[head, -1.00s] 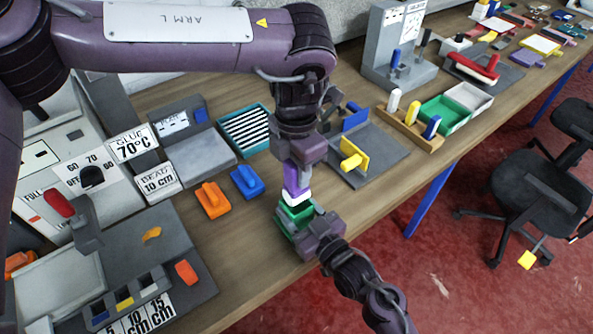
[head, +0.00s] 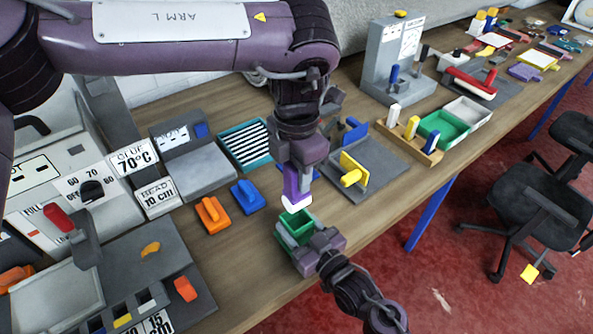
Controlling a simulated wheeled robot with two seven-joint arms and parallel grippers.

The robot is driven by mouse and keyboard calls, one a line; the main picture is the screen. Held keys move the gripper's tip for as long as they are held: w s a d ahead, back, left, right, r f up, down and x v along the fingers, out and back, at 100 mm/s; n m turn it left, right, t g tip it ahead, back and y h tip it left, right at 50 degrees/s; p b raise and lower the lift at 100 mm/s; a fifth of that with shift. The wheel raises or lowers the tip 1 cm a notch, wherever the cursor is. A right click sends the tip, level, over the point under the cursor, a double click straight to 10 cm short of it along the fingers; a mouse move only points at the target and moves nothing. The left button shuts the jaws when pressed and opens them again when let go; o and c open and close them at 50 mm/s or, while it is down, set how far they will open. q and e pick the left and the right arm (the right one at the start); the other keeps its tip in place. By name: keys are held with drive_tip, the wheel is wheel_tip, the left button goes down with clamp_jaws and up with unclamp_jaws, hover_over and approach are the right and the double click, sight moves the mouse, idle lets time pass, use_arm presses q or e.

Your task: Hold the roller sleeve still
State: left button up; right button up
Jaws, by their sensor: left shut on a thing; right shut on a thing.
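My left gripper (head: 297,165) points down over the bench and is shut on a purple piece (head: 291,184) with a white lower end (head: 297,203). I cannot tell for certain whether this is the roller sleeve. My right gripper (head: 312,247) is lower and nearer the bench's front edge. It is shut on a small green open-topped box (head: 285,241). The white end hangs just above the box's far rim, apart from the opening as far as I can see. The fingers of both grippers are largely hidden.
Orange (head: 212,215) and blue (head: 247,197) handled blocks lie to the left. A grey stand with a yellow piece (head: 352,171), a wooden rack (head: 417,146) and green and white trays (head: 444,124) stand to the right. Some bare bench (head: 245,250) lies left of the box.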

drive_tip(key=o, duration=1.2)
